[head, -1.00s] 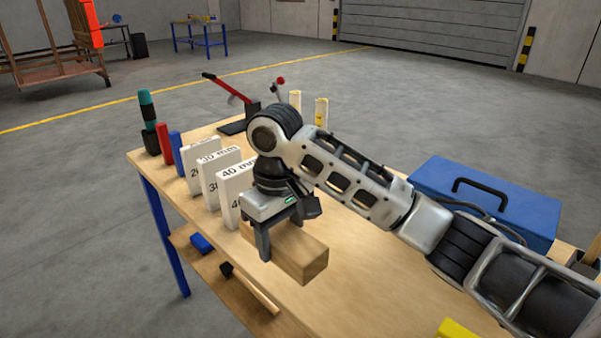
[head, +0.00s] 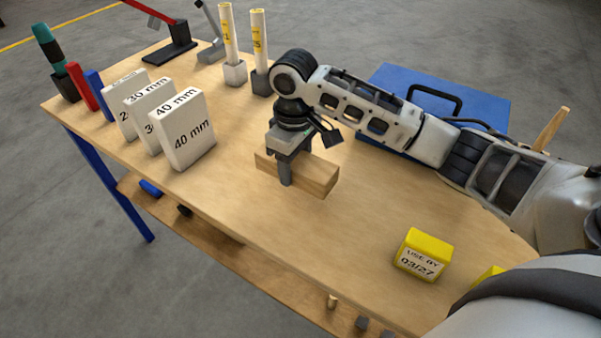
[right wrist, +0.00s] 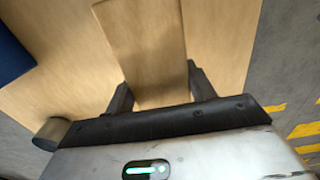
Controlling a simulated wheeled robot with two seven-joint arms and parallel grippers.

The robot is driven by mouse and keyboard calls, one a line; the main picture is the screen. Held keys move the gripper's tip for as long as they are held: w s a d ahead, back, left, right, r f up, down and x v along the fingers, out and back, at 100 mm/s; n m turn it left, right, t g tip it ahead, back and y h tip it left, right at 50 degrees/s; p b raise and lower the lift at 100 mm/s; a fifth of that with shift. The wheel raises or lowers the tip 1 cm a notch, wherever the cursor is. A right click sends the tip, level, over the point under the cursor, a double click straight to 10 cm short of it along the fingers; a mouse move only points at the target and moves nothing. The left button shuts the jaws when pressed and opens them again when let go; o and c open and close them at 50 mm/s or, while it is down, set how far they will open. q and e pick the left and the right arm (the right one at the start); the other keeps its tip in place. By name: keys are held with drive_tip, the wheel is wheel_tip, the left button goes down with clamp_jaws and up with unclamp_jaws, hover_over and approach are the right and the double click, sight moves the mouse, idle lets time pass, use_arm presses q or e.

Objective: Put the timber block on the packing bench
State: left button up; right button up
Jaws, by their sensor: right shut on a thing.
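The timber block (head: 318,178) is a plain pale wooden bar over the middle of a wooden-topped bench (head: 355,230) with blue legs. My right gripper (head: 288,166) points down and is shut on the block near its left part, one finger on each side. In the right wrist view the block (right wrist: 146,45) lies between the two fingers and reaches away from the palm. I cannot tell whether its underside touches the bench top. No label shows this bench to be the packing bench. My left gripper is not in view.
White gauge blocks (head: 188,130) stand left of the gripper. Two rolled tubes (head: 259,45) in holders stand behind. A blue toolbox (head: 480,105) is at the back right, and a yellow use-by block (head: 423,255) near the front. Bare bench top lies around the timber block.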

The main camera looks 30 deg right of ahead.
sight(301, 157)
drive_tip(key=f, duration=0.1)
drive_tip(key=d+f, duration=0.1)
drive_tip(key=f, duration=0.1)
drive_tip(key=shift+s+d+f, duration=0.1)
drive_tip(key=shift+f, duration=0.2)
drive_tip(key=shift+f+p, duration=0.3)
drive_tip(key=shift+f, duration=0.15)
drive_tip(key=o, duration=1.1)
drive_tip(key=shift+f, duration=0.15)
wheel_tip(301, 157, up, 12)
drive_tip(key=shift+r+b, duration=0.2)
drive_tip(key=shift+b, duration=0.1)
